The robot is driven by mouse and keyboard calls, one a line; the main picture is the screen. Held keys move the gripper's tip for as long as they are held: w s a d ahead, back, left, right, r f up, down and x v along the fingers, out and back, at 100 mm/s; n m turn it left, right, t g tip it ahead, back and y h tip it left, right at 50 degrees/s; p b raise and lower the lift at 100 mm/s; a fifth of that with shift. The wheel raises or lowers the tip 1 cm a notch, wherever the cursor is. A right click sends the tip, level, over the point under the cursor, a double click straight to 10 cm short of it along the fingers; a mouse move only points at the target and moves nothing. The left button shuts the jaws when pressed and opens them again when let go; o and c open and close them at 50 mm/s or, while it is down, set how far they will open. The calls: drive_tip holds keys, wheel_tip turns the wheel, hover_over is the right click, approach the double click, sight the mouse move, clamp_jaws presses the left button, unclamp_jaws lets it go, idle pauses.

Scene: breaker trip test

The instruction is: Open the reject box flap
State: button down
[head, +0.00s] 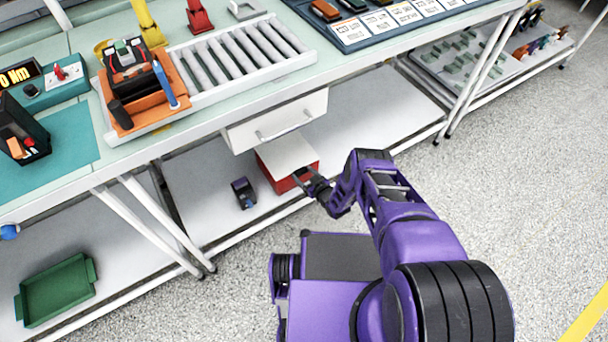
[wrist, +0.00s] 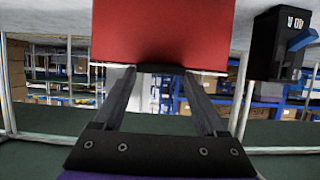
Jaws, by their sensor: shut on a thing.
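The reject box (head: 272,176) is red and sits on the lower shelf under the bench drawer. Its pale flap (head: 287,153) lies across the top and looks closed or nearly so. My gripper (head: 305,183) is at the box's front right. In the wrist view the red box wall (wrist: 165,30) fills the top, with a thin pale edge along its lower side. My gripper (wrist: 162,75) shows there with both fingers reaching a dark handle (wrist: 160,68) at that edge, shut on it. The far side of the box is hidden.
A white drawer (head: 276,120) hangs close above the box. A small black device with a blue part (head: 243,193) stands left of the box, also in the wrist view (wrist: 280,45). A green tray (head: 57,291) is farther left. The shelf right of the box is clear.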

drive_tip(key=shift+w+r+g+p, duration=0.1)
drive_tip(key=shift+r+g+p, duration=0.3)
drive_tip(key=shift+r+p, duration=0.25)
drive_tip(key=r+g+p, duration=0.1)
drive_tip(key=r+g+h+p, duration=0.1)
drive_tip(key=r, duration=0.1)
drive_tip(key=w+r+g+h+p, duration=0.1)
drive_tip(key=r, duration=0.1)
drive_tip(key=shift+a, duration=0.35)
drive_tip(key=w+a+r+b, duration=0.1)
drive_tip(key=w+r, duration=0.3)
drive_tip(key=r, duration=0.4)
drive_tip(key=shift+a, duration=0.9)
drive_tip(key=shift+r, duration=0.1)
drive_tip(key=shift+c, duration=0.2)
unclamp_jaws()
drive_tip(key=shift+o, duration=0.2)
drive_tip(key=shift+f, duration=0.2)
drive_tip(key=shift+s, duration=0.1)
